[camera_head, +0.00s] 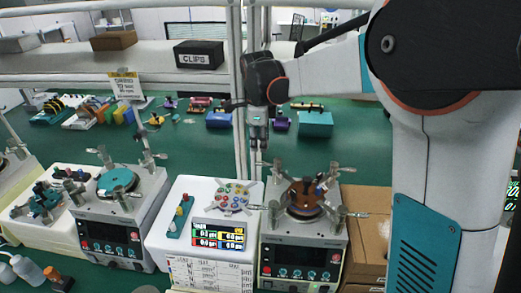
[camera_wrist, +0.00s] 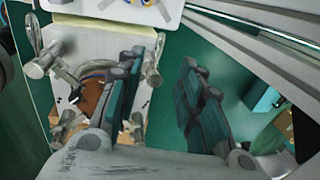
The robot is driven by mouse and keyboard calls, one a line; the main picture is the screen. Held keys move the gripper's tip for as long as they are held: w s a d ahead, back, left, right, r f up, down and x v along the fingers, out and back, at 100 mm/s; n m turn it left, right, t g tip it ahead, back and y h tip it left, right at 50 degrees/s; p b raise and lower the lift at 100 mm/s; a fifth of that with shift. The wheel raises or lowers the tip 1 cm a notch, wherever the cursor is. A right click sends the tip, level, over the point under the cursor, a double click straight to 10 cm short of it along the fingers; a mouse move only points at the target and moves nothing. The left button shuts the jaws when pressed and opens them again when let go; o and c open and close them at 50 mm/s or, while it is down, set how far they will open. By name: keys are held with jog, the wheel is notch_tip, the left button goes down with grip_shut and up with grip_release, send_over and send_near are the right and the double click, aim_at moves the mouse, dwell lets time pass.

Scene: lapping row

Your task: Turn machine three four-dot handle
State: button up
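A lapping machine (camera_head: 302,258) with a brown plate (camera_head: 305,196) stands at front right, below my gripper (camera_head: 258,140). Several metal handles stick out around its plate; their dots are too small to tell, and no machine number is readable. In the wrist view the brown plate (camera_wrist: 92,97) is partly hidden by my left finger. A metal handle (camera_wrist: 40,65) is at upper left and another handle (camera_wrist: 151,72) is close beside that finger. My gripper (camera_wrist: 164,65) is open, with nothing between its fingers. A second machine (camera_head: 108,235) with a teal plate stands left.
A white stand (camera_head: 168,240) with a round plate of coloured spots (camera_head: 233,196) and a colour-marked card (camera_head: 218,236) is between the machines. A cardboard box (camera_head: 368,235) is right of the brown-plate machine. A shelf with a CLIPS box (camera_head: 199,54) and posts stand behind.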

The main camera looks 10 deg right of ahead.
jog(key=shift+s+r, duration=0.2)
jog(key=shift+r, duration=0.85)
jog(key=s+d+f+n+t+b, duration=0.25)
jog(key=s+n+b, duration=0.45)
jog(key=s+n, duration=0.65)
jog(key=s+d+f+n+t+b, duration=0.1)
jog(key=s+f+n+b, duration=0.2)
jog(key=s, duration=0.5)
jog(key=s+d+f+n+t+b, duration=0.1)
jog(key=s+f+n+b, duration=0.2)
jog(key=s+f+n, duration=0.2)
jog(key=s+f, duration=0.2)
jog(key=s, duration=0.2)
jog(key=shift+d+f+t+y+b, duration=0.2)
jog(key=shift+f+t+y+b, duration=0.15)
jog(key=shift+y+b, duration=0.05)
